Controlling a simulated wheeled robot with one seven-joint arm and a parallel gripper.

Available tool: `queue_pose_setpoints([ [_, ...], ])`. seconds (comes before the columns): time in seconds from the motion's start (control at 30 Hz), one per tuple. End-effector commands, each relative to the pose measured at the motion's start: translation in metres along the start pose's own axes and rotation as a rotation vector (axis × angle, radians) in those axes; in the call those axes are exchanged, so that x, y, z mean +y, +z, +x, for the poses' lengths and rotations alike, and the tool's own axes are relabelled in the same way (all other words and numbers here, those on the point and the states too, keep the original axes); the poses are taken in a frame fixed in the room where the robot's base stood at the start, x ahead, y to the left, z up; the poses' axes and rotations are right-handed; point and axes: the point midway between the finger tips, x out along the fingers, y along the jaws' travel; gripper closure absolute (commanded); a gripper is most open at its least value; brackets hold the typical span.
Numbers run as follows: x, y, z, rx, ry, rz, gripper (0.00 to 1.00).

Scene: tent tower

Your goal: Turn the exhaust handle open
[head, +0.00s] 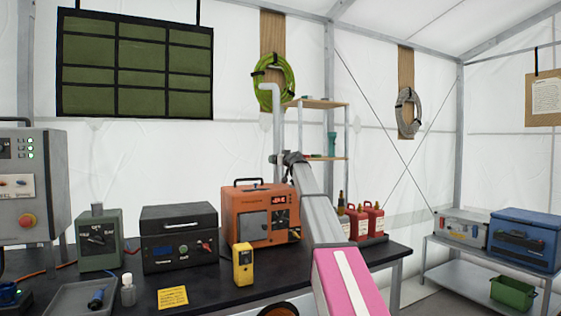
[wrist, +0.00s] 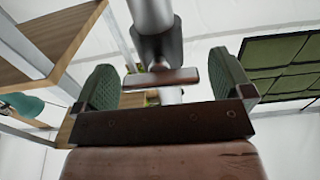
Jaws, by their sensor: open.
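The exhaust pipe (head: 277,125) is a grey upright tube with a bent top, behind the orange heater-like unit in the head view. In the wrist view the pipe (wrist: 152,15) comes down from the top middle, with a wider grey collar. A flat reddish-brown bar (wrist: 160,78), which looks like the exhaust handle, lies crosswise below the collar. My gripper (wrist: 161,68) is open, its green pads left and right of the bar, with a gap on both sides. In the head view my gripper (head: 290,158) is at the pipe, and the handle is hidden there.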

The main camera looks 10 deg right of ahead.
Motion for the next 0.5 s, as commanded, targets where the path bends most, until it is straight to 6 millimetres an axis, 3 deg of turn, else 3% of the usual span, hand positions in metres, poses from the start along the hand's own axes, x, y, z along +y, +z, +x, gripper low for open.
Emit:
queue_pose_setpoints([
  [0.17,0.0000,0.0000,-0.0006,0.000,0.000,0.000,0.05],
  [0.3,0.0000,0.0000,-0.0007,0.000,0.000,0.000,0.51],
  [0.5,0.0001,-0.0001,-0.0007,0.000,0.000,0.004,0.51],
])
